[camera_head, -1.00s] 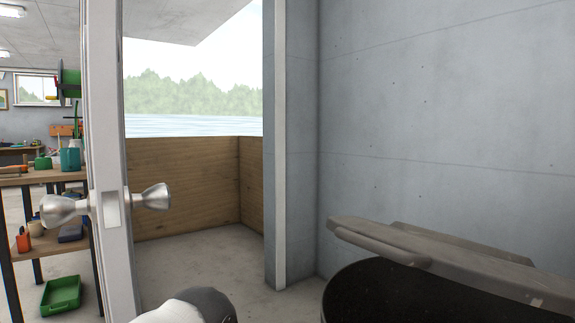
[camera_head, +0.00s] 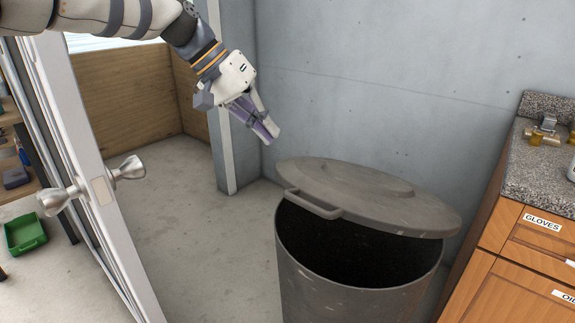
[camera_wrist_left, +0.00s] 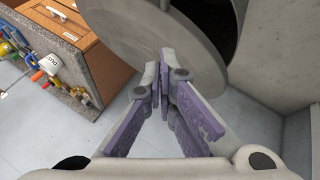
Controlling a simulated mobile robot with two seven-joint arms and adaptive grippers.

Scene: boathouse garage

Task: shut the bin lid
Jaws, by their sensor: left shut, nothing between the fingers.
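The grey bin (camera_head: 350,290) stands on the floor against the wall, its dark inside showing. Its round grey lid (camera_head: 375,192) is tilted open, hinged side toward the wall, with the handle (camera_head: 312,206) on its front-left edge raised above the rim. My left gripper (camera_head: 272,136) is shut and empty, above and to the left of the lid, pointing down to the right. In the left wrist view, the gripper (camera_wrist_left: 165,55) has its purple-padded fingers together in front of the lid (camera_wrist_left: 135,35). I cannot tell whether they touch. My right gripper is not in view.
A wooden cabinet (camera_head: 530,255) with a stone top stands close right of the bin. An open door (camera_head: 92,190) with round knobs is at the left, a green tray (camera_head: 25,231) beyond it. Floor between door and bin is clear.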

